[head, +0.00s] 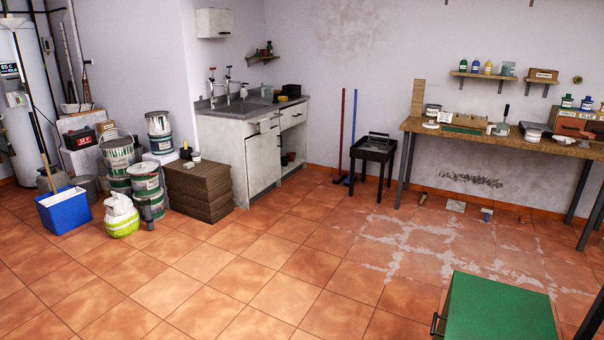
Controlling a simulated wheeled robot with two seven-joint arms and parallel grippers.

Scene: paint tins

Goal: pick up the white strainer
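I cannot clearly make out a white strainer from this distance. Several small pale objects stand on the wooden workbench (465,136) at the right, including a flat white round thing (431,125) near its left end. They are too small to tell which, if any, is the strainer. Neither of my grippers shows in the head view.
Paint tins (145,178) stand stacked at the left, by a blue bin (64,210) and a brown crate (199,191). A sink counter (245,108) and a black stand (374,150) are at the back. A green-topped cabinet (498,308) is near right. The middle floor is clear.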

